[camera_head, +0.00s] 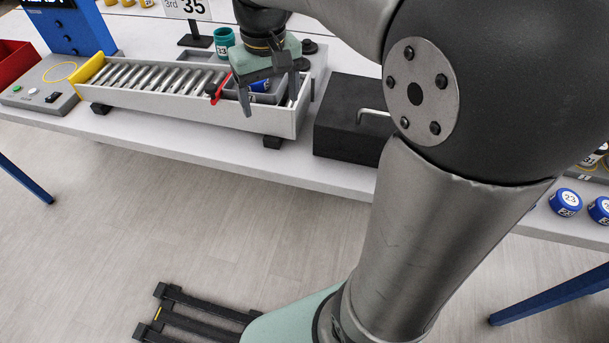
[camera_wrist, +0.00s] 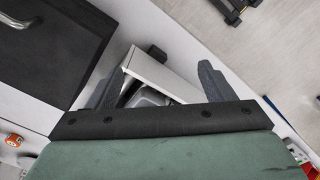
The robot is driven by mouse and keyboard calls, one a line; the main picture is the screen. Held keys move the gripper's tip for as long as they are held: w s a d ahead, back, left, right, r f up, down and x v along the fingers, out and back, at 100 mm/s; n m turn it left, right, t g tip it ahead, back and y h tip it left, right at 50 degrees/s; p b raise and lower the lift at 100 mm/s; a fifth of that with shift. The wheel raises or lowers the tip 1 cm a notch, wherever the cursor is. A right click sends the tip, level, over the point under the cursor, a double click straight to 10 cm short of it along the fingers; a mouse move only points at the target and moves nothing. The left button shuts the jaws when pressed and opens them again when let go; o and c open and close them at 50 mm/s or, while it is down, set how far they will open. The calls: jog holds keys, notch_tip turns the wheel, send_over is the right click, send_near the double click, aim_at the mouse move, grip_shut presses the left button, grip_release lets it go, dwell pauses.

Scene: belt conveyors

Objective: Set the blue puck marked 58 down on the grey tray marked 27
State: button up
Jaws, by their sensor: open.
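My gripper (camera_head: 268,100) is open, pointing down over the right end of the roller conveyor. A blue puck (camera_head: 260,86) with a white label shows between and behind its fingers; its number cannot be read. The puck appears to sit in a grey tray (camera_head: 268,98) at that end of the conveyor. The tray's mark is not visible. In the wrist view my open fingers (camera_wrist: 160,88) stand apart on either side of the conveyor's white end wall (camera_wrist: 165,75). Part of a grey tray (camera_wrist: 148,97) shows between them; the rest is hidden by the gripper body.
A red stop bar (camera_head: 219,88) crosses the rollers (camera_head: 160,77) left of the tray. A black box with a handle (camera_head: 350,122) stands right of the conveyor. A teal cup (camera_head: 224,42) and a sign (camera_head: 187,8) stand behind. Other blue pucks (camera_head: 565,202) lie far right.

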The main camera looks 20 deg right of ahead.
jog(key=s+f, duration=0.5)
jog(key=s, duration=0.3)
jog(key=s+f, duration=0.6)
jog(key=s, duration=0.2)
jog(key=shift+s+m, duration=0.3)
jog(key=shift+s, duration=0.1)
jog(key=shift+f, duration=0.1)
